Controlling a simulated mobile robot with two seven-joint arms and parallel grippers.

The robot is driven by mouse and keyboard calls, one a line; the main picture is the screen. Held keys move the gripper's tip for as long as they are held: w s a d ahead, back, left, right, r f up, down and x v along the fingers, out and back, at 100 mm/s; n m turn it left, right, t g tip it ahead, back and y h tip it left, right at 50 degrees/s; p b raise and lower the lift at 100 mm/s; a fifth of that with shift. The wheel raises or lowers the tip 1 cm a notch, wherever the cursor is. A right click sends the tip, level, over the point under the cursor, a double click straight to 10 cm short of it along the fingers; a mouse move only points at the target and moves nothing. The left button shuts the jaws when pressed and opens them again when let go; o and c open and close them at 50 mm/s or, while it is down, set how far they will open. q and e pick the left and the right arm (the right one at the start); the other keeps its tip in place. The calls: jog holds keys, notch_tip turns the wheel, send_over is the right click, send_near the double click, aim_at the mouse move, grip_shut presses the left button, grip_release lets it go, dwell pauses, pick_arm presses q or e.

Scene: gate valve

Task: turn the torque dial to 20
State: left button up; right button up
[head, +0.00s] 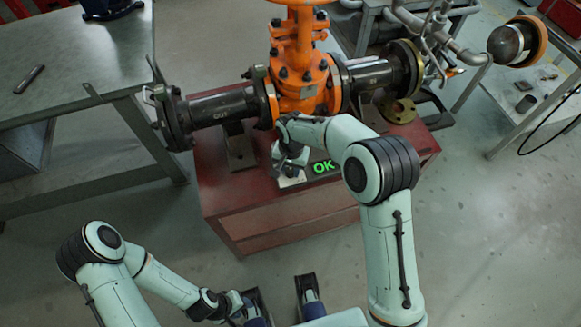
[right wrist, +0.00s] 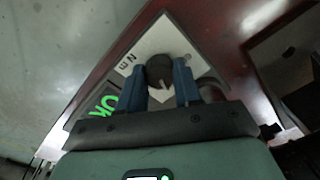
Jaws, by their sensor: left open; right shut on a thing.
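The torque dial is a dark round knob (right wrist: 160,68) on a pale panel (right wrist: 182,38) in the right wrist view. Its scale cannot be read here. My right gripper (right wrist: 164,84) is shut on the dial, a blue finger on either side. In the head view the right gripper (head: 291,156) is over the panel (head: 291,182) and hides the dial. A dark display beside the panel shows a green "OK" (head: 323,167); it also shows in the right wrist view (right wrist: 104,105). My left gripper (head: 280,289) is open and empty at the bottom, away from the stand.
The panel sits on a red stand (head: 235,205) below an orange gate valve (head: 300,80) with dark flanged pipes. A grey workbench (head: 85,60) is at the left. Piping and another bench (head: 525,105) are at the right. The floor in front is clear.

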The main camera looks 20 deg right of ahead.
aim_at(291, 170)
dwell(0.3)
jog(key=o, duration=1)
jog(key=shift+o, duration=0.2)
notch_tip(291, 170, up, 14)
jog(key=p, duration=0.1)
jog(key=shift+f+p, duration=0.25)
jog(key=shift+p, duration=0.1)
jog(key=shift+d, duration=0.1)
